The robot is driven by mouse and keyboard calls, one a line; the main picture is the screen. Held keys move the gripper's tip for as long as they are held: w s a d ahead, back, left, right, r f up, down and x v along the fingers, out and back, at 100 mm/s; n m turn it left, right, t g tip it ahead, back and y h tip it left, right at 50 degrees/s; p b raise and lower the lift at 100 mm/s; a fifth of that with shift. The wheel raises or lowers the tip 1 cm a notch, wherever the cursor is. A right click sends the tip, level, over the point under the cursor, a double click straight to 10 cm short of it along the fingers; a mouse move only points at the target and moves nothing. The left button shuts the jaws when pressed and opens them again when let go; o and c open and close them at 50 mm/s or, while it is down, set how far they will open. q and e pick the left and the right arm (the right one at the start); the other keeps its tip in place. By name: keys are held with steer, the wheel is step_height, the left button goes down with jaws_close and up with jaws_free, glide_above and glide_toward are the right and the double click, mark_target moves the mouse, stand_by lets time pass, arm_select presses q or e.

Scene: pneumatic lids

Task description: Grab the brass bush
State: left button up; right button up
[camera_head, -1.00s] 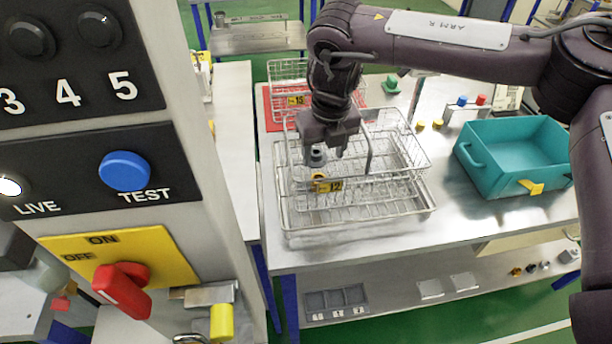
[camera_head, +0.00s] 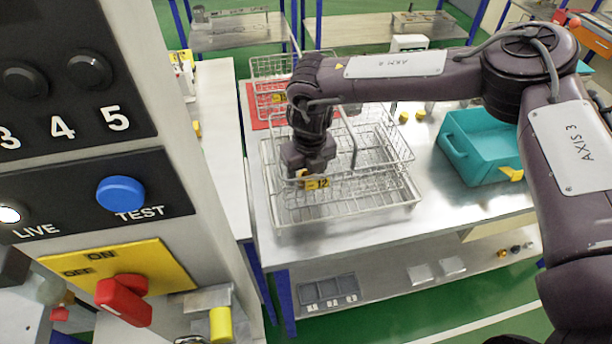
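My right gripper (camera_head: 305,170) points down into the wire basket (camera_head: 400,150) tagged 12, just behind its front wall. Its arm comes in from the right. A small brass-coloured patch (camera_head: 302,172) shows at the fingertips, partly hidden by the gripper and the basket wires. It may be the brass bush, but I cannot tell whether the fingers are around it or shut on it. Small brass-yellow pieces (camera_head: 404,117) also stand on the bench behind the basket, near the teal crate. My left gripper is out of view.
The basket stands on a wire tray (camera_head: 345,222) on the steel bench. A second basket (camera_head: 265,68), tagged 15, is behind on a red mat (camera_head: 252,108). The teal crate (camera_head: 470,160) is to the right. A control panel (camera_head: 160,262) with switches fills the near left.

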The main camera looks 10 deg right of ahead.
steer(key=shift+r, duration=0.1)
steer(key=c, duration=1.1)
steer(key=shift+c, duration=0.2)
